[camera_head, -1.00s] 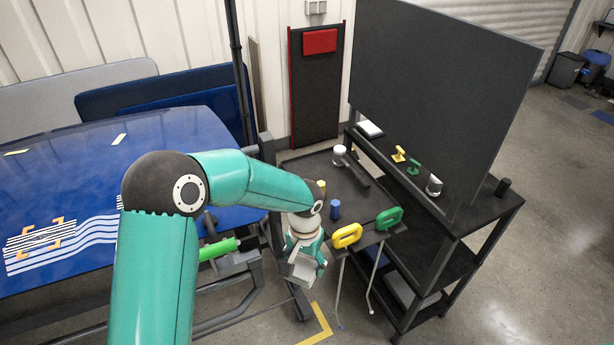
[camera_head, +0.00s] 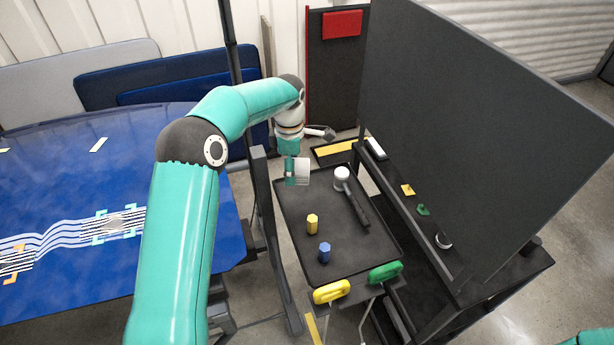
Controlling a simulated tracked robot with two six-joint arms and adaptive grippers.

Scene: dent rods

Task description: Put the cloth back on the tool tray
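The dark tool tray (camera_head: 290,215) stands in the middle, with a white-headed mallet (camera_head: 342,178), a yellow peg (camera_head: 312,224) and a blue peg (camera_head: 324,252) on it. My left gripper (camera_head: 292,163) is over the tray's far left corner. A pale, flat square piece, seemingly the cloth (camera_head: 303,172), hangs at its fingertips. The fingers are small and partly hidden, but the piece appears gripped. I cannot tell whether it touches the tray. Only a teal bit of my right arm shows at the lower right corner; its gripper is out of view.
Yellow (camera_head: 332,291) and green (camera_head: 386,272) handles stand at the tray's near edge. A dark panel (camera_head: 470,120) rises from a shelf at the right, holding small yellow, green and white items. A blue curved panel (camera_head: 90,220) lies left. The tray's left middle is clear.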

